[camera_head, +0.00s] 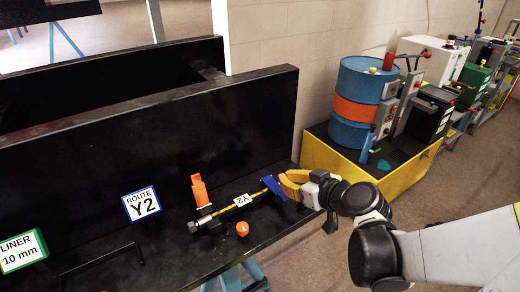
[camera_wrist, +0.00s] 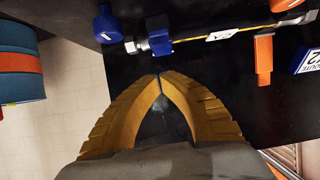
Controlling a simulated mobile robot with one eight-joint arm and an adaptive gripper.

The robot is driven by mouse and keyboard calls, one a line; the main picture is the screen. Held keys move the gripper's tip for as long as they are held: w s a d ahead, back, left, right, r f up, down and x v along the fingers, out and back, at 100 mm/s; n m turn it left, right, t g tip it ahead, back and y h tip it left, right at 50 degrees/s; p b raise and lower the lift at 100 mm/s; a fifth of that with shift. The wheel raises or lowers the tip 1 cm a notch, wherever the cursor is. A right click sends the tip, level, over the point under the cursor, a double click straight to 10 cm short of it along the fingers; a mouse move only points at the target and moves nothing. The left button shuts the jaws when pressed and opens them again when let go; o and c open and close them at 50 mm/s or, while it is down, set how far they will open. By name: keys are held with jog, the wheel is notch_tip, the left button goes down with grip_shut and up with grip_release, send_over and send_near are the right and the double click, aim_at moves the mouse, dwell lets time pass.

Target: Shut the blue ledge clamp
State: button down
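The blue ledge clamp (camera_head: 273,187) stands on the black ledge at the right end of the hose, its blue lever tilted. In the wrist view its blue part (camera_wrist: 158,40) is beside a metal fitting, just beyond my fingertips. My gripper (camera_head: 283,183) is at the clamp's right side in the head view, very close to it; whether they touch is unclear. In the wrist view the yellow fingertips (camera_wrist: 159,77) meet with nothing between them. A thin yellow hose (camera_head: 238,203) with a Y2 tag (camera_head: 242,200) runs left to the orange clamp (camera_head: 200,193), whose lever stands up.
A black back panel (camera_head: 150,130) rises behind, with a Y2 route sign (camera_head: 142,204). A blue-and-orange drum (camera_head: 357,100) stands in a yellow bund (camera_head: 330,160) at right.

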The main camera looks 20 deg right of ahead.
aim_at(281, 189)
jog(key=shift+s+f+b, duration=0.55)
jog(key=shift+f+b, duration=0.15)
jog(key=shift+f, duration=0.15)
jog(key=shift+s+d+f+b, duration=0.1)
jog(key=shift+s+f+b, duration=0.1)
jog(key=shift+f+b, duration=0.4)
jog(key=shift+s+d+f+b, duration=0.1)
jog(key=shift+s+f+b, duration=0.05)
jog(key=shift+f+b, duration=0.4)
jog(key=shift+f, duration=0.1)
jog(key=shift+s+f, duration=0.15)
